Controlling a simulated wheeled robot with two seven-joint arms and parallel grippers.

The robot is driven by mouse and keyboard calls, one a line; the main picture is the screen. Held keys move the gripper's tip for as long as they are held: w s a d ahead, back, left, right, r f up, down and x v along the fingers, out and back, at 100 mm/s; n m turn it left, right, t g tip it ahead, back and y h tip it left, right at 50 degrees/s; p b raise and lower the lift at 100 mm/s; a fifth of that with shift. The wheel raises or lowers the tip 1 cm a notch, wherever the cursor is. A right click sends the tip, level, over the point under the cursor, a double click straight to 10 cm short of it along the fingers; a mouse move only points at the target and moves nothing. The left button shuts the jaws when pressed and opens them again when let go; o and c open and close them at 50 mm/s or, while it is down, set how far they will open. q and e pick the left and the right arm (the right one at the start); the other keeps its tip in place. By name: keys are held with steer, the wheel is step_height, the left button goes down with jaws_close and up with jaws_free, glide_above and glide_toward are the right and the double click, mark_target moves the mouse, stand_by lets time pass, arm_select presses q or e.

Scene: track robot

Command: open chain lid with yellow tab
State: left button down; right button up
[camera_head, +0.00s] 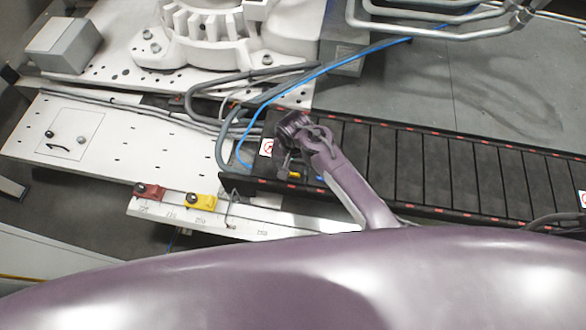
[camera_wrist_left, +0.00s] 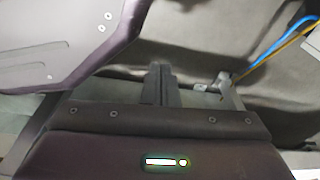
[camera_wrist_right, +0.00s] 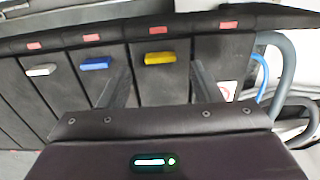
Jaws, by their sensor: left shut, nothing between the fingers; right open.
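The yellow tab (camera_wrist_right: 160,58) sits on a dark chain lid (camera_wrist_right: 159,85) in the right wrist view. It also shows in the head view (camera_head: 294,175), close to my right gripper. My right gripper (camera_wrist_right: 159,75) is open, with one finger to each side of the yellow tab in the picture; I cannot tell how far the tips are from it. The lid looks closed. My left gripper (camera_wrist_left: 161,80) is shut and empty in the left wrist view, away from the chain; the head view does not show it.
Lids with a blue tab (camera_wrist_right: 95,64) and a white tab (camera_wrist_right: 40,70) lie left of the yellow one. Grey hoses (camera_wrist_right: 285,75) and a blue cable (camera_head: 265,105) run by the chain's end. A yellow block (camera_head: 201,202) and a red block (camera_head: 149,191) sit on a white rail.

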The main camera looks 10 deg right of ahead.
mark_target(294, 173)
step_height(294, 173, down, 3)
steer(key=shift+w+f+b, duration=0.1)
steer(key=shift+b, duration=0.2)
arm_select(q)
steer(key=shift+w+d+r, duration=0.1)
steer(key=shift+w+r, duration=0.1)
steer(key=shift+w, duration=0.4)
steer(key=shift+w+d+r, duration=0.1)
steer(key=shift+w+r, duration=0.05)
steer(key=shift+w, duration=0.4)
arm_select(e)
steer(key=shift+f, duration=0.5)
jaws_close()
arm_select(q)
steer(key=shift+r, duration=0.15)
arm_select(e)
steer(key=shift+r, duration=0.1)
